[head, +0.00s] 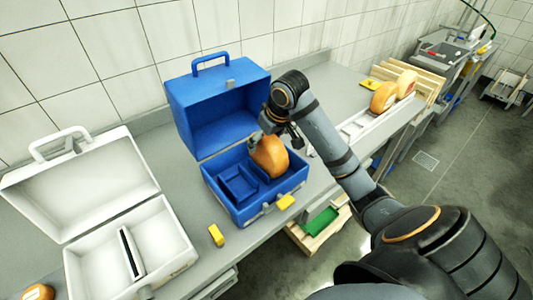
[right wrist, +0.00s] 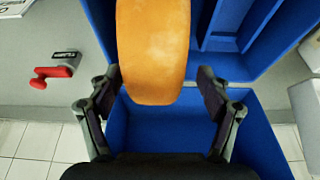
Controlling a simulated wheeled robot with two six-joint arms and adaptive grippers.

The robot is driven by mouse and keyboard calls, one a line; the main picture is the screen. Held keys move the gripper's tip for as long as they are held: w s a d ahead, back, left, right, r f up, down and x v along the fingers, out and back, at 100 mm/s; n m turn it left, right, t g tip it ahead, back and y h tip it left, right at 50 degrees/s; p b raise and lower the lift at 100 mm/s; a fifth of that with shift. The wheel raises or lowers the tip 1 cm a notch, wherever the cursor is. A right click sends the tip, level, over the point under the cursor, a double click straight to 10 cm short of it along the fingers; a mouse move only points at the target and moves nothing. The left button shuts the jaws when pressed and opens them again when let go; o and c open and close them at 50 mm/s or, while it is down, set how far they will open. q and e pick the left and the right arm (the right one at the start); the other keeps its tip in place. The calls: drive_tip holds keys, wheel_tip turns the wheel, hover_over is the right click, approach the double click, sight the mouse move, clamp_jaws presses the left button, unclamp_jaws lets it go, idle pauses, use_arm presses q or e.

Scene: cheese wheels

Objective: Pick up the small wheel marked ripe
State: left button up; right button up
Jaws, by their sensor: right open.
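An orange cheese wheel (head: 270,157) stands on edge in the right part of the open blue case (head: 262,207). My right gripper (head: 268,132) is over the case by the wheel's top. In the right wrist view the open fingers (right wrist: 157,88) lie on either side of the wheel (right wrist: 153,45), with gaps on both sides. Two more wheels (head: 384,97) (head: 406,84) stand on edge at the back right. Part of another orange wheel (head: 38,293) shows at the bottom left. No ripe mark can be read on any wheel. My left gripper is out of view.
The case's raised blue lid (head: 215,108) stands behind the wheel. An open white case (head: 85,185) is on the left. A yellow block (head: 216,236) lies on the grey counter. A red-handled tool (right wrist: 55,72) shows in the right wrist view.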

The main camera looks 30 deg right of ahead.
drive_tip(key=shift+d+f+p, duration=0.2)
drive_tip(key=shift+f+p, duration=0.1)
drive_tip(key=shift+f, duration=0.5)
drive_tip(key=x, duration=0.2)
drive_tip(key=shift+w+d+f, duration=0.1)
drive_tip(key=shift+w+f, duration=0.1)
drive_tip(key=shift+f, duration=0.15)
drive_tip(key=shift+w+f, duration=0.2)
drive_tip(key=shift+f, duration=0.15)
drive_tip(key=shift+s+r, duration=0.1)
drive_tip(key=c, duration=1.6)
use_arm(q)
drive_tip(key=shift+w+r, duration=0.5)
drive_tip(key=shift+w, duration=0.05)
use_arm(e)
clamp_jaws()
drive_tip(key=shift+r, duration=0.1)
